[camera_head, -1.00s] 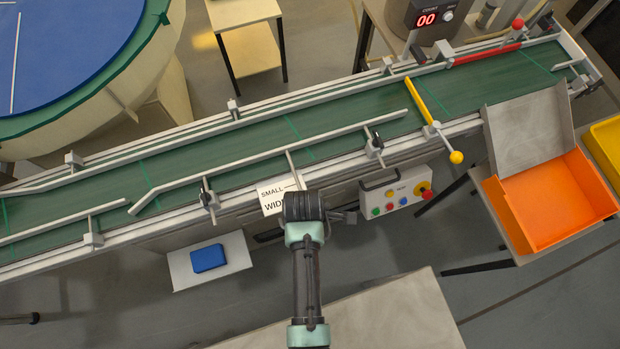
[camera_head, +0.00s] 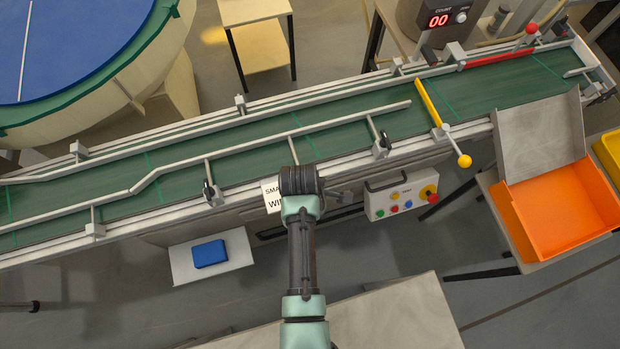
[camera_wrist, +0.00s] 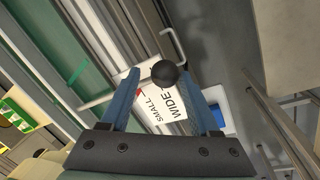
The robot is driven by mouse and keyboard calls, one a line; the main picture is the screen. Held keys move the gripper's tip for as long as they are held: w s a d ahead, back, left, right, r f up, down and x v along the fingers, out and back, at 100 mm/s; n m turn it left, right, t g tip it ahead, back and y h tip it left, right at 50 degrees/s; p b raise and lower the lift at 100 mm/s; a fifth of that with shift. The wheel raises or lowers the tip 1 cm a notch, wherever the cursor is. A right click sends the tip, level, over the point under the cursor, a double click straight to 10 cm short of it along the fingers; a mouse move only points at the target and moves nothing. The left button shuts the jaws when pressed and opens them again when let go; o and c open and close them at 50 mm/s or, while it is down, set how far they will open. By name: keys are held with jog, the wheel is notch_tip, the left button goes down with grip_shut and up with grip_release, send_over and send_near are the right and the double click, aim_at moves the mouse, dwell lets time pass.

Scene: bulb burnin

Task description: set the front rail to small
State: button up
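The front rail (camera_head: 270,142) is a pale bar along the near side of the green conveyor belt, held by rods from clamps on the near edge. A white label (camera_head: 271,196) reading SMALL and WIDE hangs on the near side, partly behind my gripper (camera_head: 302,180). The label (camera_wrist: 163,108) also shows in the wrist view, with a red mark. There a round black knob (camera_wrist: 166,74) sits between the tips of my gripper's blue fingers (camera_wrist: 161,78). The fingers look spread, with gaps beside the knob. The gripper's tips are hidden in the head view.
A control box (camera_head: 401,195) with coloured buttons hangs to the right. A yellow bar (camera_head: 429,103) crosses the belt. An orange bin (camera_head: 560,205) stands far right. A blue block (camera_head: 210,254) lies on a white shelf at lower left.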

jog(key=shift+o, duration=0.4)
jog(key=shift+s+d, duration=0.1)
jog(key=p+v, duration=0.1)
jog(key=v, duration=1.1)
jog(key=shift+r, duration=0.45)
